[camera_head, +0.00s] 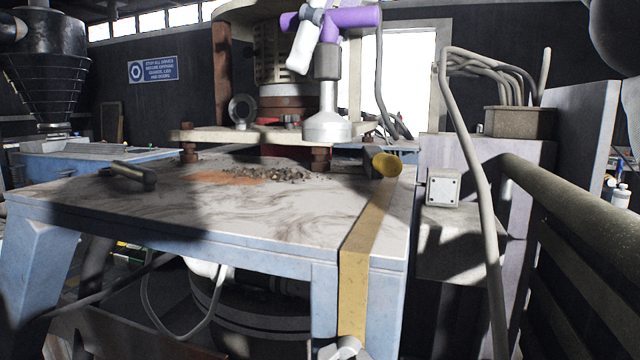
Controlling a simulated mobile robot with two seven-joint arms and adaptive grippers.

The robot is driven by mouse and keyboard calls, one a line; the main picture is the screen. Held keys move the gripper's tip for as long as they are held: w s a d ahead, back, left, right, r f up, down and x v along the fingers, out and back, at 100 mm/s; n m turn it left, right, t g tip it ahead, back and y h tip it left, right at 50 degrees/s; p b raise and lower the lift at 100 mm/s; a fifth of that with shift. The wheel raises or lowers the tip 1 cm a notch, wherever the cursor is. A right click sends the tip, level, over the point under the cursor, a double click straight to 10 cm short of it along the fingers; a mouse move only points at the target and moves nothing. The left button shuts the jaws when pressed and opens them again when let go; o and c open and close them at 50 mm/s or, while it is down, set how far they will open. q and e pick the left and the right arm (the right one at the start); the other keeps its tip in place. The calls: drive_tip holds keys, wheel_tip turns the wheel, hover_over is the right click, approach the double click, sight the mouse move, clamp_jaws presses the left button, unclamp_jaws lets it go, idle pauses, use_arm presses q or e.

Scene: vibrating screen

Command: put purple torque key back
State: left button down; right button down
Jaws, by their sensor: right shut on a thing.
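The purple torque key (352,17) is at the top middle. It has a purple cross handle, a grey shaft and a wide pale socket end (327,126) pointing down. It looks about upright. My right gripper (312,22), pale with grey joints, is shut on the key near its handle, at its left side. The socket end overlaps the front edge of the machine's raised plate (215,134); I cannot tell whether it touches it.
A blue-framed table (290,222) carries gravel (270,174), a dark handle-like piece (133,174) at left and a yellow-ended cylinder (385,164) at right. A grey switch box (443,187), cables and a thick rail (575,210) crowd the right. The table's front is mostly bare.

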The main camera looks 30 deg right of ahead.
sight(321, 108)
wheel_tip(321, 108, down, 8)
drive_tip(key=shift+f, duration=0.25)
drive_tip(key=c, duration=1.4)
unclamp_jaws()
drive_tip(key=shift+d, duration=0.1)
drive_tip(key=shift+c, duration=0.2)
